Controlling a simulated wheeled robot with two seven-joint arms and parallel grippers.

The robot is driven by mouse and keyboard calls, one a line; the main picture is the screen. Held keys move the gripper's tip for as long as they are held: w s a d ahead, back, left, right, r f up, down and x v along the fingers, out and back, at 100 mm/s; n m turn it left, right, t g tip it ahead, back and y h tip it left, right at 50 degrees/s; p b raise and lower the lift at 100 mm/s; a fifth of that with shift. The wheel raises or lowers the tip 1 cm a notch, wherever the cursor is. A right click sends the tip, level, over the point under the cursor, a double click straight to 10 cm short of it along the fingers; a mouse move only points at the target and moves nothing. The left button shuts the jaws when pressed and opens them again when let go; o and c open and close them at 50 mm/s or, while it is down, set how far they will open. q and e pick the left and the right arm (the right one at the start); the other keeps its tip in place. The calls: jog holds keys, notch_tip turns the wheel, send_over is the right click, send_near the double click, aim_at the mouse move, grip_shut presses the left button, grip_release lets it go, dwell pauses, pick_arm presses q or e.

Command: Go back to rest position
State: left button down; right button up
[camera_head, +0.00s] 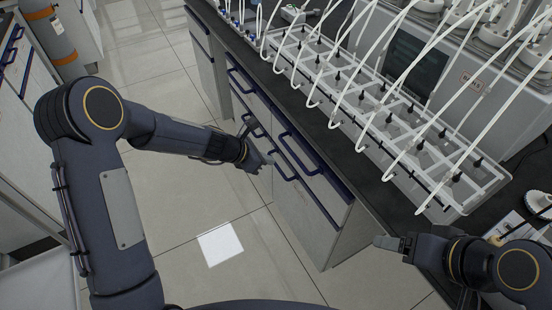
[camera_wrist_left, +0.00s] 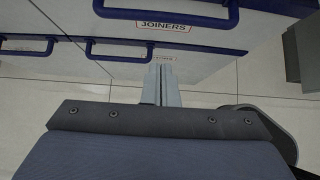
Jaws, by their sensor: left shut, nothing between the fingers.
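My left gripper (camera_head: 262,163) reaches from the left toward the front of the bench cabinet (camera_head: 330,236), near the blue drawer handles. In the left wrist view its two grey fingers (camera_wrist_left: 160,75) lie together with nothing between them. They point toward a drawer front with a "JOINERS" label (camera_wrist_left: 163,27) and a blue handle (camera_wrist_left: 165,14). I cannot tell whether the fingertips touch the cabinet. My right gripper (camera_head: 388,243) is low at the right, by the bench's front edge. Its fingers are too small and edge-on to judge.
The black bench top carries a clear reactor rack (camera_head: 375,125) with several white tubes, and a large device with a dark screen (camera_head: 415,62) behind it. A grey cylinder with orange bands (camera_head: 48,35) stands at the far left. The tiled floor (camera_head: 190,190) between is clear.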

pick_arm(q)
jog(key=shift+s+a+r, duration=0.1)
jog(key=shift+a+r, duration=0.1)
jog(key=s+a+r+m+p, duration=0.1)
jog(key=s+a+r+m, duration=0.2)
jog(key=s+r+m, duration=0.45)
jog(key=s+a+r+m+p, duration=0.1)
jog(key=s+a+r+m, duration=0.3)
jog(key=r, duration=0.6)
jog(key=s+a+r+m+y+p, duration=0.1)
jog(key=s+m, duration=0.4)
jog(key=s, duration=0.5)
jog(key=s+a+r+m+y+p, duration=0.1)
jog(key=s+a+m, duration=0.3)
jog(key=s, duration=0.6)
jog(key=shift+a+r+m+t+y, duration=0.4)
jog(key=shift+m+y, duration=0.4)
jog(key=shift+m, duration=0.45)
jog(key=shift+d, duration=0.1)
